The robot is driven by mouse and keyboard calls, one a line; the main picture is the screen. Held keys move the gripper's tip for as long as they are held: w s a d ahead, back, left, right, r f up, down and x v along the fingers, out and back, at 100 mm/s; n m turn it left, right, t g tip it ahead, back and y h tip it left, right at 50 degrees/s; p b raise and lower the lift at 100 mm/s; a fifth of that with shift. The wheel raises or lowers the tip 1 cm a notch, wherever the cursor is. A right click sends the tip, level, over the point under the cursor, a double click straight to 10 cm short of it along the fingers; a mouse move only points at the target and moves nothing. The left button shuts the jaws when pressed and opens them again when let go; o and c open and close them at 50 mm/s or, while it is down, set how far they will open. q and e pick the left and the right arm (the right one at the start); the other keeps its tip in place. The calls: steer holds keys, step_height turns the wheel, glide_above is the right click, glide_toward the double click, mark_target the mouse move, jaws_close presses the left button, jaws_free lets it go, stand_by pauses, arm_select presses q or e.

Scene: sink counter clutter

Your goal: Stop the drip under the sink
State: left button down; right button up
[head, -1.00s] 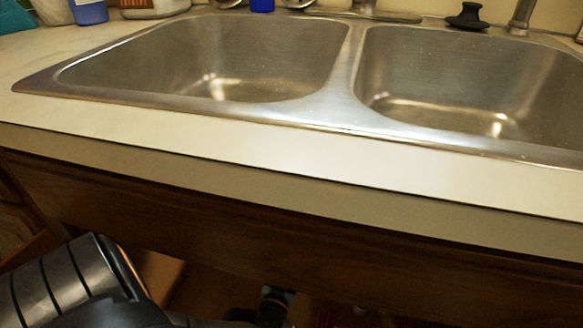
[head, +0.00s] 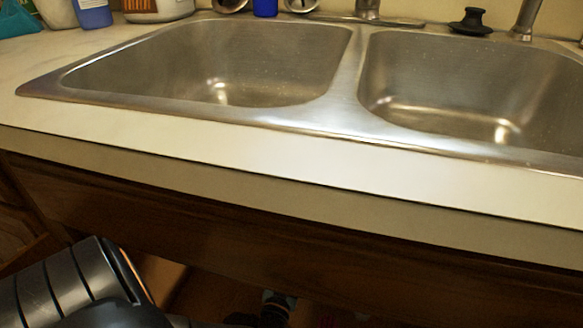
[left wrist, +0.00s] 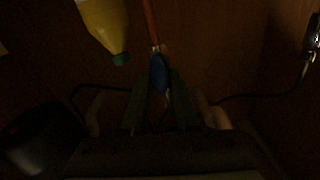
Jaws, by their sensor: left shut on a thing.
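In the dark left wrist view, a blue handle-like thing (left wrist: 159,74) sits at the end of a thin orange-red pipe or rod (left wrist: 151,22). My left gripper (left wrist: 159,88) is shut on the blue thing, with a dark finger on each side of it. In the head view my left arm reaches into the open space under the counter, and its gripper is hidden there. The double steel sink (head: 352,95) is above. No drip can be made out. My right gripper is in neither view.
A yellow bottle with a green cap (left wrist: 104,28) hangs or stands close to the left of the pipe. A dark round object (left wrist: 40,138) is at lower left. A dark hose (left wrist: 265,96) runs at right. The counter's front edge (head: 300,205) is above my arm.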

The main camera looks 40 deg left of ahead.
arm_select(q)
steer(key=m+p, duration=0.2)
steer(key=m, duration=0.3)
steer(key=m+p, duration=0.2)
steer(key=m, duration=0.4)
steer(key=m+p, duration=0.3)
steer(key=m, duration=0.2)
steer(key=shift+w+d+f+m, duration=0.1)
steer(key=shift+d+f+m, duration=0.1)
steer(key=shift+f+m, duration=0.1)
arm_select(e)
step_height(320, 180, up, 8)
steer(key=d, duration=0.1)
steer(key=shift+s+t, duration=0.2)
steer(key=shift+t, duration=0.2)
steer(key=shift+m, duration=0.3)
arm_select(q)
steer(key=c, duration=0.7)
jaws_free()
steer(key=shift+o, duration=0.2)
